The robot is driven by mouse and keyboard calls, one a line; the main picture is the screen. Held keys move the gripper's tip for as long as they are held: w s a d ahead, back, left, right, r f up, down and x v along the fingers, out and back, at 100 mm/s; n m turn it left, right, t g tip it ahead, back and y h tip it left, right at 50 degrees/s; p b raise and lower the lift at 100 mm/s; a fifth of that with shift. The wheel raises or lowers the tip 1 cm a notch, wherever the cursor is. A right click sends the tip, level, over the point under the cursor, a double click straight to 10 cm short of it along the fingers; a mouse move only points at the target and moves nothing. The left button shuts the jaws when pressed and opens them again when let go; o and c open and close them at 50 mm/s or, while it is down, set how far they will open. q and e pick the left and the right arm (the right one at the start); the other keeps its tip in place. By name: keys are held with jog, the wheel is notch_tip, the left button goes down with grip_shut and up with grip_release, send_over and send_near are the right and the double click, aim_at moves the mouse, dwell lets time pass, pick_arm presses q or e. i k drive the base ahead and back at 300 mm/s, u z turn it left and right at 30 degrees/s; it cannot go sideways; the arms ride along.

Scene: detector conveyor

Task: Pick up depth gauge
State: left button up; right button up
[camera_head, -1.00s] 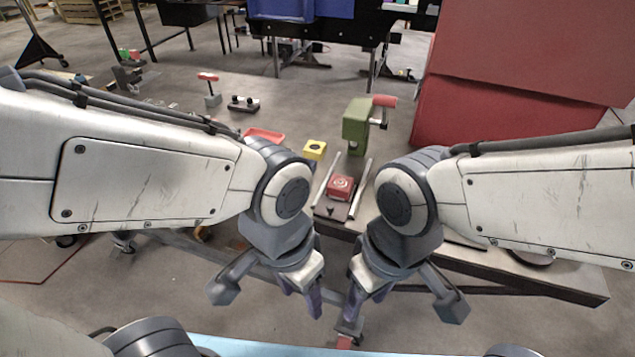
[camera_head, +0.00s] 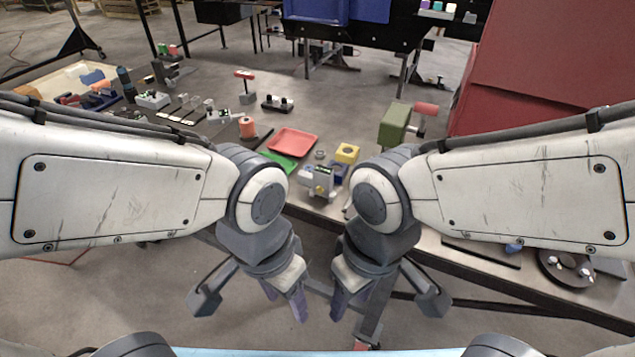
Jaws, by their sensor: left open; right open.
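I cannot tell for sure which item is the depth gauge. My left gripper (camera_head: 285,299) is open and empty, pointing down in front of the table. My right gripper (camera_head: 350,304) is open and empty close to its right, also in front of the table. Neither gripper touches anything. My forearms hide parts of the table.
A red tray (camera_head: 292,142), a green mat (camera_head: 279,160), a yellow block (camera_head: 347,153) and a green clamp-like device (camera_head: 394,125) are on the table. Several small tools lie at the left. A large red panel (camera_head: 540,70) stands at the right. A round dark part (camera_head: 566,267) lies at the right.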

aim_at(323, 176)
jog(key=z, duration=0.05)
jog(key=k, duration=0.5)
jog(key=u, duration=0.45)
jog(key=i, duration=1.05)
jog(key=u, duration=0.45)
